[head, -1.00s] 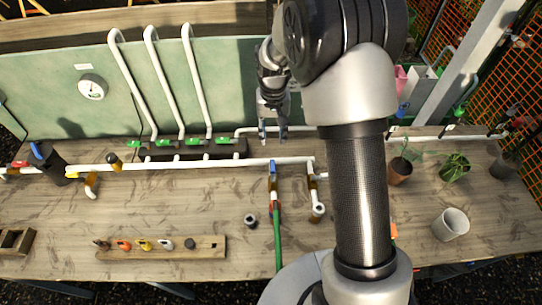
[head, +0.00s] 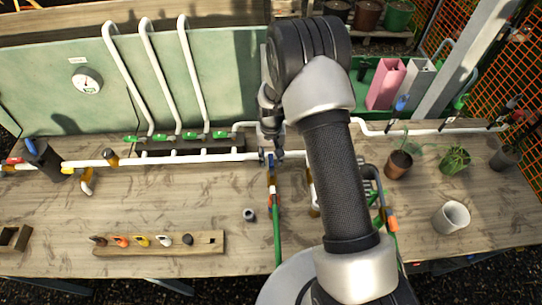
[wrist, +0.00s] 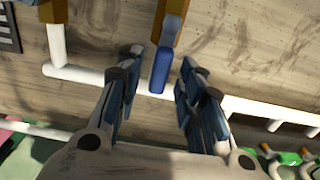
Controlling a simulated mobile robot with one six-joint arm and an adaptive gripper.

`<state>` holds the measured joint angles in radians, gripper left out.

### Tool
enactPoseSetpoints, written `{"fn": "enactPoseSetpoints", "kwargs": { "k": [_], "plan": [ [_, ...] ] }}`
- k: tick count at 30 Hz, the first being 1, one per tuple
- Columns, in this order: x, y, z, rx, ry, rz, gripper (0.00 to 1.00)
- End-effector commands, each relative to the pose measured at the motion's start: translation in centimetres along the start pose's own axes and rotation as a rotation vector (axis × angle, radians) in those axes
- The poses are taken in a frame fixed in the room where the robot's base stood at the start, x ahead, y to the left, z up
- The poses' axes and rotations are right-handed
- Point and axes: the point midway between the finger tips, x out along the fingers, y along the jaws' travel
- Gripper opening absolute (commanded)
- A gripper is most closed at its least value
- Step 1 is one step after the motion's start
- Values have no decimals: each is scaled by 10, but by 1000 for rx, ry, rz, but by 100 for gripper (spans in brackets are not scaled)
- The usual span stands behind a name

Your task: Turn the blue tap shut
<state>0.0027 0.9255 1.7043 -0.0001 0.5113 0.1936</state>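The blue tap (wrist: 159,70) has a blue lever that lies in line with its brass-coloured branch, beside the white main pipe (wrist: 100,79). In the head view the tap (head: 271,170) sits above a red fitting and green hose, partly hidden by my gripper (head: 271,157). In the wrist view my gripper (wrist: 160,66) is open, with one finger on each side of the blue lever. A gap shows between each finger and the lever, so neither finger appears to touch it.
A row of green-handled valves (head: 177,137) stands behind the main pipe to the left. A wooden block with coloured pieces (head: 160,245) lies at the front. Potted plants (head: 398,163) and a white cup (head: 451,217) stand to the right.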

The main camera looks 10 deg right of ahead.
Motion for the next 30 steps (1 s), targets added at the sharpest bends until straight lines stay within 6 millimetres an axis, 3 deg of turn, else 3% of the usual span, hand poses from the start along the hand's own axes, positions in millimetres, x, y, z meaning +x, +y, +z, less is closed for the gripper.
{"fn": "enactPoseSetpoints", "kwargs": {
  "k": [6,21,30],
  "plan": [
    [0,0,0,0,0,0,34],
    [0,0,0,0,0,0,0],
    [0,0,0,0,0,0,0]
  ]
}}
